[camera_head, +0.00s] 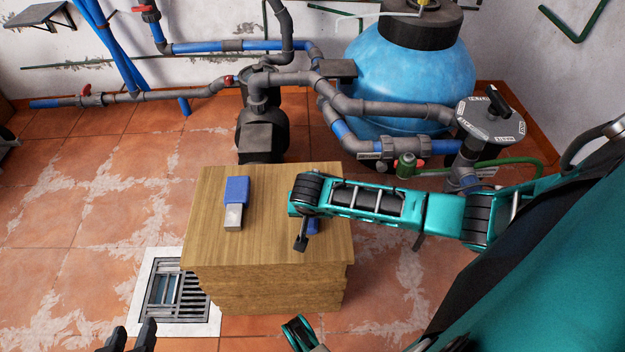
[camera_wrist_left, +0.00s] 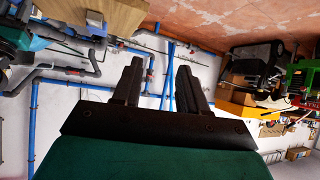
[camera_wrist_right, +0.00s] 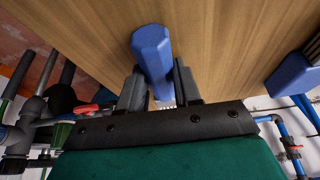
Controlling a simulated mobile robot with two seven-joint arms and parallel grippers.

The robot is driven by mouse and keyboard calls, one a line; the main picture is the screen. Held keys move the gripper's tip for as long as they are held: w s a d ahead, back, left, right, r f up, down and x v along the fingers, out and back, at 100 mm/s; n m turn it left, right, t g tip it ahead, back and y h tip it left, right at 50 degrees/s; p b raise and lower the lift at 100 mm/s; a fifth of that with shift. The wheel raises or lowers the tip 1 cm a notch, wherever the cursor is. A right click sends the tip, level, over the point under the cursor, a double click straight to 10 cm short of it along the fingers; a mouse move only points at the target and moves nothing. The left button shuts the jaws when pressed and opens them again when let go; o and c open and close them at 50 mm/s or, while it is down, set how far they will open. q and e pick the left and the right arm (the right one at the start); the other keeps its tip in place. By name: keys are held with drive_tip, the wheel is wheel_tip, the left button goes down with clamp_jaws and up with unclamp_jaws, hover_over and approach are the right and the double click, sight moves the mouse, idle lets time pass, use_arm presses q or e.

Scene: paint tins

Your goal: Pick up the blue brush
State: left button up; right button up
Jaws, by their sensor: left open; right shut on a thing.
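A blue brush (camera_wrist_right: 152,48) with pale bristles is between the fingers of my right gripper (camera_wrist_right: 158,72), which is shut on it. In the head view my right gripper (camera_head: 304,235) is over the right part of the wooden block table, and only a bit of this blue brush (camera_head: 313,227) shows. I cannot tell whether it touches the tabletop. A second blue item, brush-like with a pale end (camera_head: 236,192), lies on the tabletop to the left. My left gripper (camera_head: 130,338) is open and empty, low at the front left; its open fingers show in the left wrist view (camera_wrist_left: 160,75).
The wooden table (camera_head: 215,257) stands on a tiled floor beside a floor drain (camera_head: 176,290). Behind it are a dark pump (camera_head: 262,130), grey and blue pipes and a large blue tank (camera_head: 420,75). The tabletop between the two blue items is clear.

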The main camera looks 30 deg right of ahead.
drive_tip(key=shift+c, duration=0.8)
wheel_tip(320, 180, up, 20)
drive_tip(key=p, duration=0.8)
drive_tip(key=shift+r, duration=0.2)
